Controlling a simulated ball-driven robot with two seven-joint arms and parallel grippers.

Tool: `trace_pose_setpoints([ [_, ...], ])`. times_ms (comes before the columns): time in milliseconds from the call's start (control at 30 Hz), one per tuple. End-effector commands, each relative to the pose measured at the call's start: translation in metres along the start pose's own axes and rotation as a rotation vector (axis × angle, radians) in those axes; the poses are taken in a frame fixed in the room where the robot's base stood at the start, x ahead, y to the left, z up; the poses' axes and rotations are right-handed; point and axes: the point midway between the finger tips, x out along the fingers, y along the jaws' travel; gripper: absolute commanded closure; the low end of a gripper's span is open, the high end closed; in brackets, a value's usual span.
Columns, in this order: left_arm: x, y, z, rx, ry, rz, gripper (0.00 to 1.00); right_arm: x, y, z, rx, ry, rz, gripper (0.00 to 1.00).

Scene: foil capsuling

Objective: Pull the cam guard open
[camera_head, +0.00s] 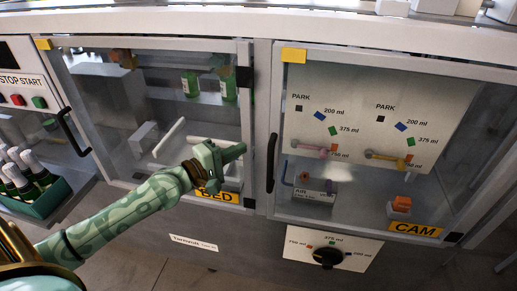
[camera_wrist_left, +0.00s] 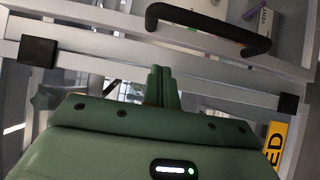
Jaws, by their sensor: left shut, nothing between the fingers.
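The cam guard (camera_head: 345,220) is a framed clear door on the right in the head view, marked with a yellow CAM label (camera_head: 415,230). It looks shut. Its black upright handle (camera_head: 271,163) is on the frame's left side. The handle also shows in the left wrist view (camera_wrist_left: 208,27), across the top. My green left gripper (camera_head: 240,152) is in front of the right edge of the neighbouring guard, to the left of the handle. Its fingers (camera_wrist_left: 160,78) are together and empty, apart from the handle in the wrist view. My right gripper is in neither view.
The neighbouring clear guard (camera_head: 100,120) has its own black handle (camera_head: 73,132) and green bottles inside. A dial panel (camera_head: 328,254) is below the cam guard. A crate of bottles (camera_head: 45,200) stands at the far left. Open floor shows at the bottom.

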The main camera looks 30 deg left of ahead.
Motion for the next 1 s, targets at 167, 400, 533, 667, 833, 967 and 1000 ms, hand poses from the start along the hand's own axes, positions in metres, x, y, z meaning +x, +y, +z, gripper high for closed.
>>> trace_pose_setpoints([
  [167,0.040,0.002,0.000,-0.001,0.000,0.005,1.00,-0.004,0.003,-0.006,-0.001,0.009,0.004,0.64],
  [400,0.050,0.003,0.023,-0.001,-0.001,0.000,1.00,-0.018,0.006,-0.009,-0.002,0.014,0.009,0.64],
  [533,0.046,0.001,0.034,0.001,-0.002,-0.002,1.00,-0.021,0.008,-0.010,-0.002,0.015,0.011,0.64],
  [667,0.044,0.000,0.038,0.003,-0.002,-0.001,1.00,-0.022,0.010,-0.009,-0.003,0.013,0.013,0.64],
  [833,0.044,-0.001,0.038,0.003,-0.001,-0.001,1.00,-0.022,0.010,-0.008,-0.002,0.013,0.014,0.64],
  [967,0.044,-0.001,0.038,0.003,-0.001,-0.002,1.00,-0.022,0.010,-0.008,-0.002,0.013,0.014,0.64],
  [1000,0.043,-0.001,0.039,0.003,-0.001,-0.002,1.00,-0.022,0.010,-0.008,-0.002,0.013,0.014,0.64],
])
